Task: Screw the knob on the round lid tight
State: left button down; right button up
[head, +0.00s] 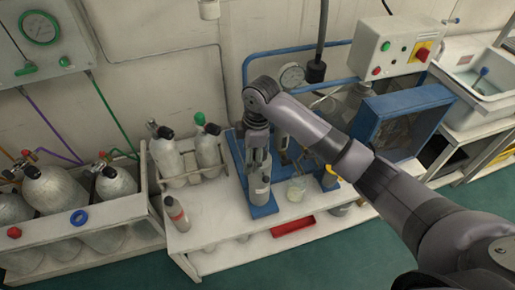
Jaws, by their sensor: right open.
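My right gripper (259,168) points down over the blue stand (264,209) on the white bench. Its fingers are apart, at the top of a small grey cylinder (260,190) that stands upright on the stand's base. Whether the fingers touch the cylinder cannot be told. The round lid and its knob cannot be made out clearly; my gripper and arm cover part of this area. My left gripper is not in view.
A glass jar (297,189) and a yellow-and-grey item (328,178) stand right of the gripper. Gas cylinders (166,157) stand in a rack at left. A blue box (402,118) and a control box (398,45) are at right. A red tray (293,226) lies below.

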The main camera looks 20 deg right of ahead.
jog(key=w+d+r+n+h, duration=0.1)
jog(key=w+d+r, duration=0.1)
jog(key=r, duration=0.4)
jog(key=w+d+r+n+h, duration=0.1)
jog(key=w+d+r+n, duration=0.15)
jog(key=r, duration=0.35)
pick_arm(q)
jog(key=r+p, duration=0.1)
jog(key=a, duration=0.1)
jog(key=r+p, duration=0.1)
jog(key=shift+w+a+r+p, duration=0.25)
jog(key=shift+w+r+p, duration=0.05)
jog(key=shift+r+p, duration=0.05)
pick_arm(e)
jog(key=shift+m+g, duration=0.3)
jog(key=shift+m, duration=0.15)
notch_tip(320, 180, down, 17)
jog(key=shift+a, duration=0.1)
jog(key=shift+c, duration=0.2)
jog(key=c, duration=1.1)
